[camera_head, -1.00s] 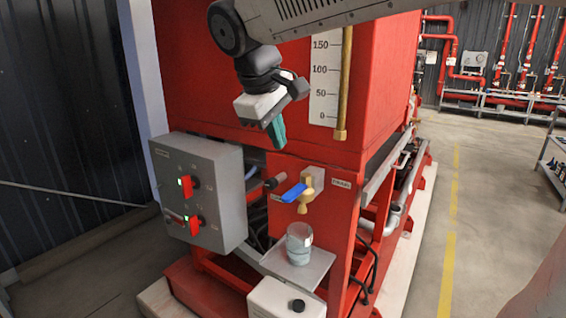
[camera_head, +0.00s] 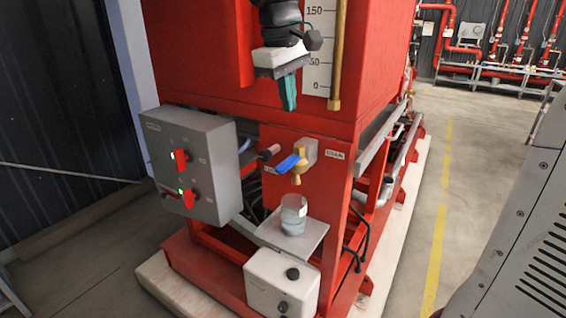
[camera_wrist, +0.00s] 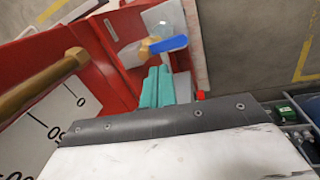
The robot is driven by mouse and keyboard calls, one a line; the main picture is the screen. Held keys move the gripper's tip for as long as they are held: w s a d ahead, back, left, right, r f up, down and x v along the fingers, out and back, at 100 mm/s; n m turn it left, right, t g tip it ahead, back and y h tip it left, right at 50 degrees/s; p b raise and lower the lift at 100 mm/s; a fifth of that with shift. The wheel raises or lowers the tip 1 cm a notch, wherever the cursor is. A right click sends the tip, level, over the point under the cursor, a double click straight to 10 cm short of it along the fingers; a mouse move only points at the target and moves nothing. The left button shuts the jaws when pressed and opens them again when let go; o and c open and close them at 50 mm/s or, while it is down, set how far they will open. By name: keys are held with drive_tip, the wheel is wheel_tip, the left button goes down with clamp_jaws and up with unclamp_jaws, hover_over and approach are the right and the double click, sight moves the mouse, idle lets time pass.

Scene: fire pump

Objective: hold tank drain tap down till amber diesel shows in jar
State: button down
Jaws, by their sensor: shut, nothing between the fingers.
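The drain tap (camera_head: 299,160) is brass with a blue lever handle (camera_head: 287,164), on the front of the red tank's lower panel. The lever points left. In the wrist view the blue lever (camera_wrist: 168,44) shows just beyond my fingertips. A clear jar (camera_head: 293,214) stands on a small metal shelf under the spout. Its lower part looks grey-blue and cloudy; I see no amber in it. My gripper (camera_head: 289,104) is shut and empty, its teal fingers pointing down, above the tap and apart from it. The teal fingers (camera_wrist: 157,82) also show in the wrist view.
A grey control box (camera_head: 192,160) with red switches is left of the tap. A white box (camera_head: 283,280) sits below the shelf (camera_head: 316,228). A brass sight tube (camera_head: 338,60) and a scale (camera_head: 318,45) are on the tank above.

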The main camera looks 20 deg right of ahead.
sight(281, 168)
drive_tip(key=shift+s+a+r+n+g+y, duration=0.1)
drive_tip(key=shift+a+r+n+g+y, duration=0.3)
drive_tip(key=shift+a+r+n+y, duration=0.45)
drive_tip(key=shift+f, duration=0.25)
wheel_tip(281, 168, down, 14)
drive_tip(key=shift+r, duration=0.1)
